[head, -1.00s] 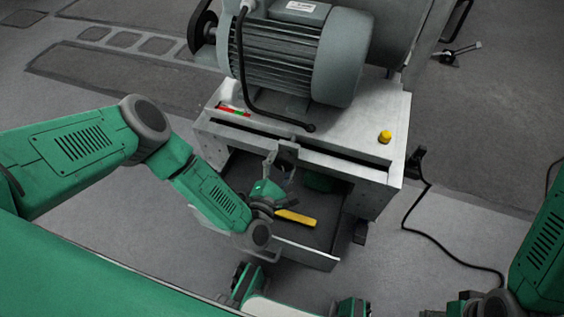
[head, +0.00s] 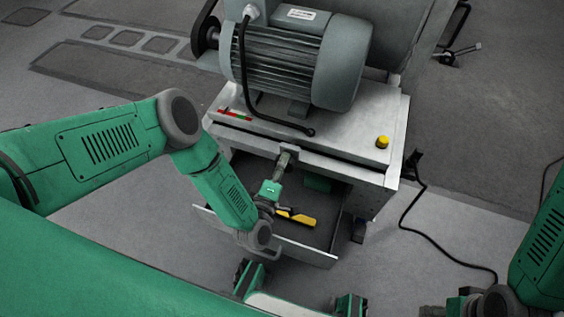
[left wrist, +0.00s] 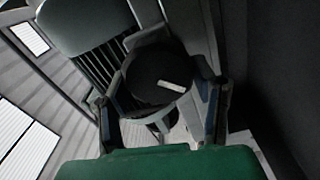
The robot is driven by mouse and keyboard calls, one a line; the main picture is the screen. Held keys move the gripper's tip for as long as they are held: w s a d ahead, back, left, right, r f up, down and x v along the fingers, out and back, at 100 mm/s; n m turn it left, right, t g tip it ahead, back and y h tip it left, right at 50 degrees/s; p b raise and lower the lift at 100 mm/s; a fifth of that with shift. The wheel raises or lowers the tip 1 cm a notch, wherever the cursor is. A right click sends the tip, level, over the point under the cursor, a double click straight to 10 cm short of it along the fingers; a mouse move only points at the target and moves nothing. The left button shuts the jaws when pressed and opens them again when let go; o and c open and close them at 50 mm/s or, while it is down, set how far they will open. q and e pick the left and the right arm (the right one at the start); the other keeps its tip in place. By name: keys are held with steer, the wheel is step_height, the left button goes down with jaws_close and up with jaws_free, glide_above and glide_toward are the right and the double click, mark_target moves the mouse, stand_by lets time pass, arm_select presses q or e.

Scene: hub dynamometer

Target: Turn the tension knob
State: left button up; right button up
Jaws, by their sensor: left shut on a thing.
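The tension knob (left wrist: 155,78) is dark and round with a white pointer line, and shows large in the left wrist view. The two fingers of my left gripper (left wrist: 163,105) are on either side of it, shut on it. In the head view my left gripper (head: 284,162) reaches up to a small grey mount (head: 289,149) at the bench's front edge. The knob itself is mostly hidden there by the gripper.
A large grey motor (head: 295,60) stands on the metal bench (head: 355,122). A yellow button (head: 382,142) is at its right. Below the gripper, an open drawer (head: 300,250) holds a yellow-handled tool (head: 299,217) and a green item (head: 317,184). A black cable (head: 403,218) lies right.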

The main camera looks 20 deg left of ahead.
arm_select(q)
steer(key=m, duration=0.2)
steer(key=m+p, duration=0.1)
steer(key=shift+s+d+f+m, duration=0.1)
steer(key=shift+s+d+m, duration=0.1)
steer(key=shift+m, duration=0.2)
steer(key=m+p, duration=0.1)
steer(key=m, duration=0.2)
steer(key=shift+m, duration=0.3)
steer(key=m, duration=0.3)
steer(key=shift+d+m+p, duration=0.15)
steer(key=shift+m+p, duration=0.15)
steer(key=shift+m, duration=0.1)
steer(key=m, duration=0.3)
steer(key=shift+m, duration=0.3)
steer(key=m, duration=0.6)
steer(key=shift+d, duration=0.2)
steer(key=m, duration=0.5)
steer(key=shift+d+m, duration=0.1)
steer(key=shift+m, duration=0.3)
